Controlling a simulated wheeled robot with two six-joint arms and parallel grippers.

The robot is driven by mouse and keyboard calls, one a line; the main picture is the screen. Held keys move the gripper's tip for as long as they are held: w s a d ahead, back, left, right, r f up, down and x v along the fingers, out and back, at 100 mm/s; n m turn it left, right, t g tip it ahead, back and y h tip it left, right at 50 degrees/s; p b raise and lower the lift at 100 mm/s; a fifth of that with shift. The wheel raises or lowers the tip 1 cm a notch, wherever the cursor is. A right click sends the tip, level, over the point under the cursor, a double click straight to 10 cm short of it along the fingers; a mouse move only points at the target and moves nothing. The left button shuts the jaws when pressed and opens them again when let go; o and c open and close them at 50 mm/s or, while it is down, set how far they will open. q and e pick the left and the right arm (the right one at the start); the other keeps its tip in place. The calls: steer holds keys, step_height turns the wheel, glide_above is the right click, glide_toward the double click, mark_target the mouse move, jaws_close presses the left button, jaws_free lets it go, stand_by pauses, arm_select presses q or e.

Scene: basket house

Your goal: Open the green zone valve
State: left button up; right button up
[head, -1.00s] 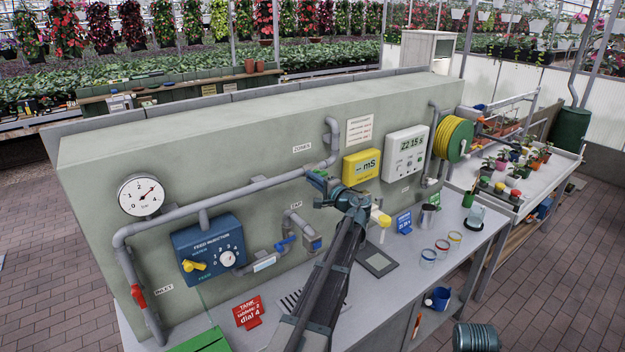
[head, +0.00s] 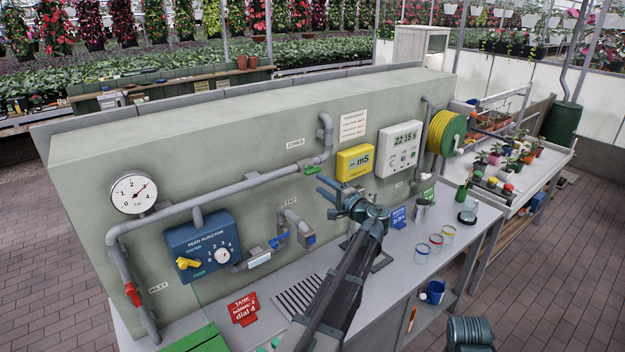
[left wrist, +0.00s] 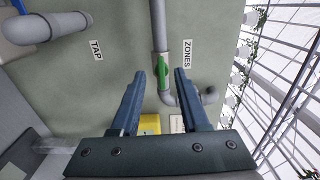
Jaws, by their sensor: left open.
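The green zone valve (head: 314,170) is a green handle on the grey pipe under the ZONES label, on the panel's face. In the left wrist view its handle (left wrist: 162,72) lies along the pipe. My left gripper (head: 320,185) is open and empty, just below and in front of the valve in the head view. In the left wrist view its two fingers (left wrist: 160,74) point at the pipe, with the green handle appearing between the tips. A gap to the handle seems to show in the head view; its depth is hard to tell. My right gripper is not in view.
A yellow meter (head: 354,162) and a white timer box (head: 398,149) are right of the valve. The blue tap handle (head: 279,241) and the blue feed injector (head: 203,246) are lower left. Glass jars (head: 435,243) stand on the bench.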

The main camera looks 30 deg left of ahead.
arm_select(q)
steer(key=shift+v, duration=2.5)
steer(key=s+d+f+n+g+h+b, duration=0.1)
steer(key=s+d+f+h+b, duration=0.15)
steer(key=s+d+f, duration=0.4)
steer(key=s+d+f+g+h+b, duration=0.1)
steer(key=s+d+f+h+b, duration=0.2)
steer(key=f, duration=0.6)
steer(key=s+d+f+n+g+h+b, duration=0.1)
steer(key=s+d+f+g+h+b, duration=0.15)
steer(key=s+d+f, duration=0.45)
steer(key=s+d+f+g+h+b, duration=0.1)
steer(key=s+d+f+h, duration=0.2)
steer(key=s+d+f, duration=0.2)
steer(key=s+d+f+m+g+h+b, duration=0.1)
steer(key=s+d+f+h, duration=0.3)
steer(key=s+d, duration=0.4)
steer(key=shift+s+d+f+b, duration=0.25)
steer(key=shift+d+f+b, duration=0.3)
steer(key=shift+d, duration=0.5)
steer(key=shift+f+g, duration=0.1)
steer(key=shift+g, duration=0.15)
